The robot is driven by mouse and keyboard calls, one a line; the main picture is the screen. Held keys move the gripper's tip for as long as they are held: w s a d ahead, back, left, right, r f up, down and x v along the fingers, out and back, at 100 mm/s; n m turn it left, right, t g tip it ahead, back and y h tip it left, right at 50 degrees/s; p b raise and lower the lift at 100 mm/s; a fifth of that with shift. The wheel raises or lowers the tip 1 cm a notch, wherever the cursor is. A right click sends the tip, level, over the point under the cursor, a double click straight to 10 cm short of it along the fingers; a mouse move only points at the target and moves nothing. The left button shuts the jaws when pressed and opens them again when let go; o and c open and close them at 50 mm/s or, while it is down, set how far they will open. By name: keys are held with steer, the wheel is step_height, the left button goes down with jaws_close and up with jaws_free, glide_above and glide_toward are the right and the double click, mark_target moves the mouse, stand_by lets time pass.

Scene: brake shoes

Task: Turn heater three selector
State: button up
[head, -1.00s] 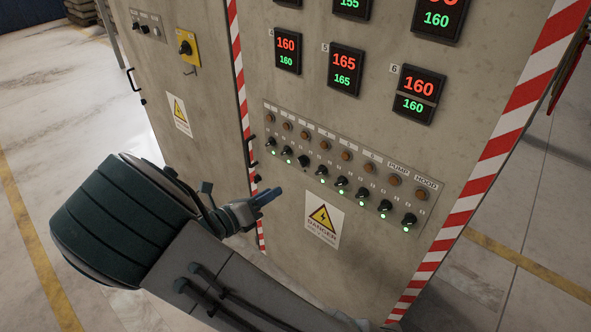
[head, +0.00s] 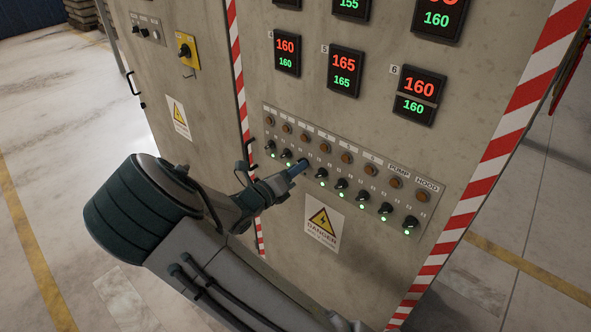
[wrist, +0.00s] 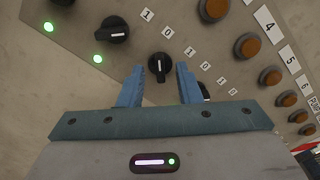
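The heater three selector is a black knob (wrist: 160,67), third from the left in the cabinet's lower row. In the wrist view it sits between my fingertips, its white pointer mark roughly upright in the picture. The two selectors before it have pointers lying more sideways. My gripper (wrist: 159,72) is open, with one blue finger on each side of the knob; small gaps seem to show, and contact is unclear. In the head view my gripper (head: 297,169) reaches the panel and hides most of this selector. No lit green lamp shows beside it.
Neighbouring selectors (wrist: 114,29) (head: 322,174) stand close on both sides, most with lit green lamps. Orange lamps (wrist: 248,45) run above the row. A danger sign (head: 322,222) is below the panel, and temperature displays (head: 345,67) are above.

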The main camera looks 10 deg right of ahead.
steer(key=shift+w+d, duration=0.2)
steer(key=shift+d, duration=0.05)
jaws_close()
